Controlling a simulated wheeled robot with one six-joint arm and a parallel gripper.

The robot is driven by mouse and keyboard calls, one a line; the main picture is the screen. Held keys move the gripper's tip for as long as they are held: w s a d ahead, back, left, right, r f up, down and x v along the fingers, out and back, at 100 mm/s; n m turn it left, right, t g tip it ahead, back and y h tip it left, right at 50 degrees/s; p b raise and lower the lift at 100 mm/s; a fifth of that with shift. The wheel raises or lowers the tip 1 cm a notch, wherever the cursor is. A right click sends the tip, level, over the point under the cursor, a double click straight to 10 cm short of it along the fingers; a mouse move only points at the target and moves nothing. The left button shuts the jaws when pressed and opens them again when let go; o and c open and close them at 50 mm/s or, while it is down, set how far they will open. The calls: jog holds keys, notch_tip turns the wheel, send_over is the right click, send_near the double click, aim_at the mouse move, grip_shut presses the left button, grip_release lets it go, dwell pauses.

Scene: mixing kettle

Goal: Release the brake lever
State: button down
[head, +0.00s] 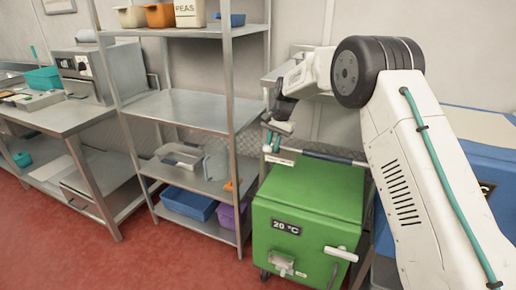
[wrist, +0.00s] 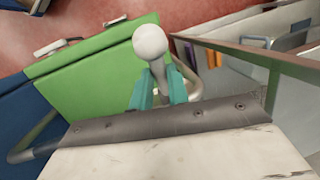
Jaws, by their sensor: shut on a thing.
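A lever with a pale grey ball knob (wrist: 150,42) stands between my gripper's two teal fingers in the wrist view. My gripper (wrist: 160,88) is shut on the lever's stem, just below the ball. In the head view my gripper (head: 272,141) is low at the back left corner of the green cabinet (head: 308,190). The lever cannot be made out clearly there. The green cabinet top (wrist: 85,85) lies beneath and to the left of the lever in the wrist view. The lever's lower end is hidden.
A metal shelf rack (head: 190,105) stands close to the left of the green cabinet, holding bins. A blue unit (head: 470,150) is at the right, partly behind my arm. A steel bench (head: 50,120) is at far left. Red floor (head: 170,260) is open in front.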

jog(key=shift+w+r, duration=0.1)
dwell(0.3)
jog(key=c, duration=1.3)
grip_release()
jog(key=shift+d, duration=0.1)
jog(key=shift+c, duration=0.2)
jog(key=v, duration=0.7)
jog(key=shift+r, duration=0.35)
